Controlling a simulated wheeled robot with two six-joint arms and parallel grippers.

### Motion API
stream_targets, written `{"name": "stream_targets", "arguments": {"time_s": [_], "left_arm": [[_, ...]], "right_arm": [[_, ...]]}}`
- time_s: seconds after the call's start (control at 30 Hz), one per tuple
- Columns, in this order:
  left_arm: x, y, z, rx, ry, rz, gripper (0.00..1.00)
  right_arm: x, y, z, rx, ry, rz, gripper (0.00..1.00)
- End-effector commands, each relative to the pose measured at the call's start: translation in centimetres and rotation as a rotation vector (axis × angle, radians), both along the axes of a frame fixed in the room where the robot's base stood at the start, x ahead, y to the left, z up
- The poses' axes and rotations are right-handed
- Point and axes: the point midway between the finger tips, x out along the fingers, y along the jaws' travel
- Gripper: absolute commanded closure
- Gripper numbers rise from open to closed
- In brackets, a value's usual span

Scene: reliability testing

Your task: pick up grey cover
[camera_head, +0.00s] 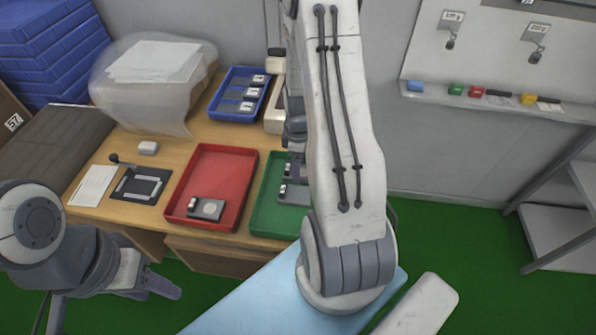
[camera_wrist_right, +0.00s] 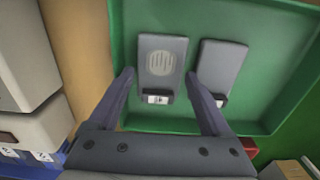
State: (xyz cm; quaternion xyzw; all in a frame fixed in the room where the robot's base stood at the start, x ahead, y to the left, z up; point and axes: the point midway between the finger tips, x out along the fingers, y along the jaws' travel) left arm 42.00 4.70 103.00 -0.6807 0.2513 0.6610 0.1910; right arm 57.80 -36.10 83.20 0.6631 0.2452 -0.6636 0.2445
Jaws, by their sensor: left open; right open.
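Two grey covers lie side by side in the green tray, seen in the right wrist view: one with a round striped mark (camera_wrist_right: 158,58) and a plain one (camera_wrist_right: 221,66). My right gripper (camera_wrist_right: 160,80) is open and empty. Its fingers appear on either side of the marked cover, the right finger between the two covers; its height above them is unclear. In the head view my right arm hides part of the green tray (camera_head: 262,213), and a grey cover (camera_head: 292,195) shows beside it. My left gripper (camera_head: 108,303) is open, low at the left, away from the trays.
The wooden table (camera_head: 183,152) also carries a blue tray (camera_head: 226,108) with several grey pieces, a black frame (camera_head: 140,187), a white sheet (camera_head: 93,186) and a plastic-wrapped stack (camera_head: 150,85). Blue crates (camera_head: 45,45) stand at the back left. A rack (camera_head: 560,225) stands at the right.

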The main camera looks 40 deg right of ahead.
Motion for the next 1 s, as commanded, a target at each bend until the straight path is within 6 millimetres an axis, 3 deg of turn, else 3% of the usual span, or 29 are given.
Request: {"name": "stream_targets", "arguments": {"time_s": [0.1,0.33,0.5,0.83,1.0], "left_arm": [[0.0,0.0,0.0,0.000,0.000,0.000,0.50],[0.0,0.0,0.0,0.000,0.000,0.000,0.50],[0.0,0.0,0.0,0.000,0.000,0.000,0.50],[0.0,0.0,0.0,0.000,0.000,0.000,0.50],[0.0,0.0,-0.1,0.000,0.000,0.000,0.50]], "right_arm": [[0.0,0.0,-0.9,0.000,0.000,0.000,0.18],[0.0,0.0,-1.0,-0.001,-0.001,0.000,0.18],[0.0,0.0,-1.0,-0.001,-0.001,0.000,0.80],[0.1,0.0,-0.6,-0.002,-0.003,-0.001,0.81],[0.1,-0.1,0.9,-0.003,-0.005,-0.001,0.81]]}}
